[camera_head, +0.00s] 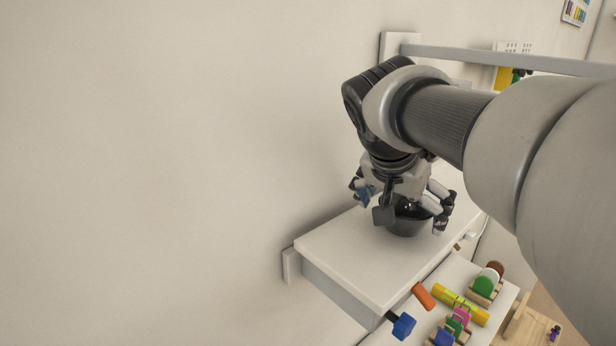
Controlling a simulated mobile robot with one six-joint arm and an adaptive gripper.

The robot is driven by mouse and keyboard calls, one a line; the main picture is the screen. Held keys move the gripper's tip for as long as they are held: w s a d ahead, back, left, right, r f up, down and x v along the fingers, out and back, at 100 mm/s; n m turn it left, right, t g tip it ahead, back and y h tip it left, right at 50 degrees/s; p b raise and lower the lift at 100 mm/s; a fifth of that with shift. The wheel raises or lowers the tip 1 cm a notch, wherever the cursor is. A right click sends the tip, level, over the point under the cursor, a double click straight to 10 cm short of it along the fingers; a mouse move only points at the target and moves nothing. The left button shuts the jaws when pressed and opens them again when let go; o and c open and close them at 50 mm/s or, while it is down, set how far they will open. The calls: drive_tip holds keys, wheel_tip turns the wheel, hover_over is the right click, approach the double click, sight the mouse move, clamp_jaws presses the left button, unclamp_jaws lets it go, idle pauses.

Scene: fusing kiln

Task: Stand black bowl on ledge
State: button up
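The black bowl (407,226) is upright on or just above the white ledge (345,250), near its right part; I cannot tell whether it touches the surface. My gripper (410,212) points down over the bowl. Its fingers are spread, with a dark fingertip at the bowl's left side and another finger at its right side. The bowl lies between them, and its upper part is partly hidden by the gripper. I cannot see whether the fingers press on the bowl or stand clear of it.
The ledge's left part is bare. Below it, a lower white surface (462,272) holds a yellow cylinder (460,304), an orange cylinder (423,296), a blue-headed tool (403,326) and several coloured discs in a wooden rack. A grey rail (500,58) runs along the wall above.

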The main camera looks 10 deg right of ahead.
drive_tip(key=w+d+r+p+v, duration=0.1)
drive_tip(key=p+v, duration=0.1)
drive_tip(key=v, duration=1.1)
drive_tip(key=shift+p, duration=0.3)
drive_tip(key=shift+s, duration=0.1)
drive_tip(key=s+f+n+y, duration=0.1)
drive_tip(key=s+f+n, duration=0.1)
drive_tip(key=s+f, duration=0.1)
drive_tip(key=s+a+f+n+y, duration=0.1)
drive_tip(key=s+f+n, duration=0.1)
drive_tip(key=s+f, duration=0.2)
drive_tip(key=s+a+f+n+y, duration=0.1)
drive_tip(key=s+f+n, duration=0.1)
drive_tip(key=s+f, duration=0.1)
drive_tip(key=shift+s+a+f, duration=0.1)
drive_tip(key=shift+f, duration=0.25)
drive_tip(key=shift+s+a+f, duration=0.1)
drive_tip(key=shift+a+f, duration=0.05)
drive_tip(key=shift+f, duration=0.25)
drive_tip(key=s+a+f+n+y, duration=0.25)
drive_tip(key=s+f, duration=0.35)
drive_tip(key=f, duration=0.3)
wheel_tip(320, 180, down, 26)
drive_tip(key=s+b, duration=0.1)
drive_tip(key=b, duration=2.2)
drive_tip(key=shift+s+d+r+h, duration=0.15)
drive_tip(key=shift+s+r+h, duration=0.05)
drive_tip(key=shift+s+h, duration=0.25)
drive_tip(key=shift+n, duration=0.25)
